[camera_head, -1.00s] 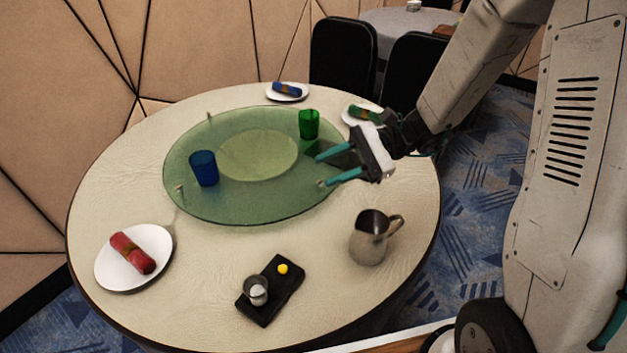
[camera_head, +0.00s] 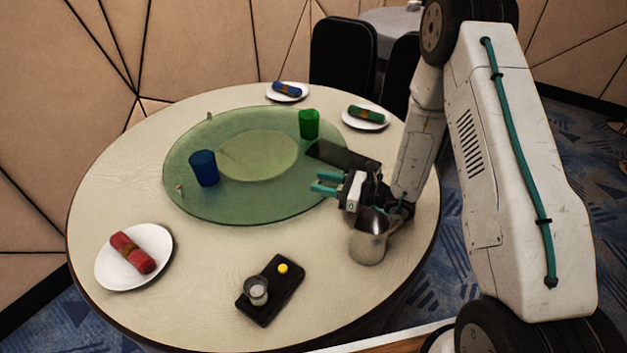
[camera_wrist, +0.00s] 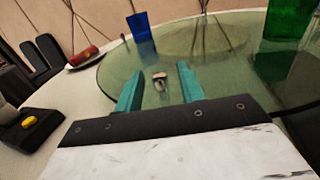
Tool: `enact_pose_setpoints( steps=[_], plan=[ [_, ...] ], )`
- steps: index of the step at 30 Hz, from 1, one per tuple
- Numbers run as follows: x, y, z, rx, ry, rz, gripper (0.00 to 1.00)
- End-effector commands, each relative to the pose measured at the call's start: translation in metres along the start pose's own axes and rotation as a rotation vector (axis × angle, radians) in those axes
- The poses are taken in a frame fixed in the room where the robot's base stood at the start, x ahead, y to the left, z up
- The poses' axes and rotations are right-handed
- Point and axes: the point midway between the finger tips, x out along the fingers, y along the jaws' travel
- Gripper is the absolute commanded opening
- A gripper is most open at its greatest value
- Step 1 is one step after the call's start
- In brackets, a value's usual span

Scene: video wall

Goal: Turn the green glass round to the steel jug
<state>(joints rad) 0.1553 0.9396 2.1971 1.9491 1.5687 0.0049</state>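The green glass (camera_head: 309,124) stands upright on the back right of the round green glass turntable (camera_head: 240,205). A blue glass (camera_head: 204,168) stands on its left side. Small upright pegs (camera_head: 209,115) show near the turntable's rim. The steel jug (camera_head: 368,250) stands on the table at the front right, partly hidden by my wrist. My gripper (camera_head: 318,183) is open at the turntable's right rim, fingers pointing left. In the wrist view a peg (camera_wrist: 159,80) appears in the gap between the fingers (camera_wrist: 157,85); I cannot tell whether they touch it. The green glass (camera_wrist: 287,18) is at upper right there.
A black tray (camera_head: 255,307) with a small cup and a yellow item lies at the front. Plates with red (camera_head: 132,252), blue (camera_head: 287,90) and green (camera_head: 366,114) rolled napkins stand around the turntable. A dark flat patch (camera_head: 340,156) shows near the rim beside my gripper.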

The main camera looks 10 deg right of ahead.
Motion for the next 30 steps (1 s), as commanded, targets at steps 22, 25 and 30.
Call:
enact_pose_setpoints(
  steps=[22, 25, 30],
  plan=[
    [0.032, 0.001, 0.000, 0.000, 0.000, 0.001, 0.00],
    [0.032, 0.001, 0.000, 0.000, 0.000, 0.001, 0.00],
    [0.022, -0.002, 0.000, 0.001, 0.000, -0.024, 0.00]
  ],
)
